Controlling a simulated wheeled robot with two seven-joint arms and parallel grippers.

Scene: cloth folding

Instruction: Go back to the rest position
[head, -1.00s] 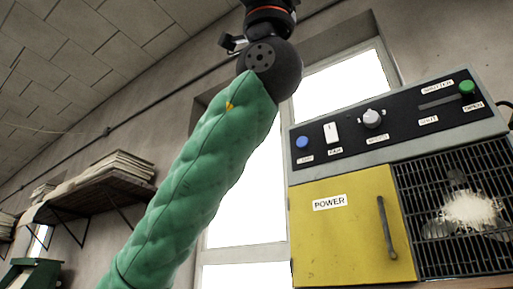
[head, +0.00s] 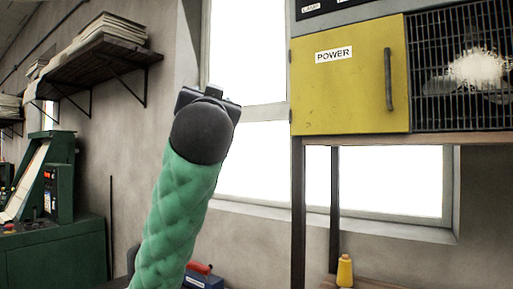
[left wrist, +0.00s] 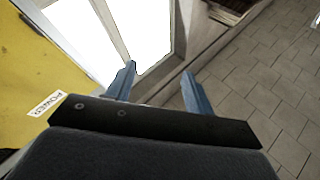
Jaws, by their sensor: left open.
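My left arm in its green quilted sleeve (head: 175,215) rises from the bottom left of the head view and ends in a dark rounded wrist joint. Its gripper fingers cannot be made out there. In the left wrist view my left gripper (left wrist: 155,72) shows two blue fingers standing apart with nothing between them. A white window and bare wall lie beyond the fingers. My right gripper is in neither view.
A cabinet with a yellow POWER door (head: 350,80) and a dark grille (head: 460,60) stands at the right on a frame. A wall shelf (head: 100,70) holds stacked papers at the left. A green machine (head: 50,190) stands lower left. A yellow bottle (head: 345,271) sits low.

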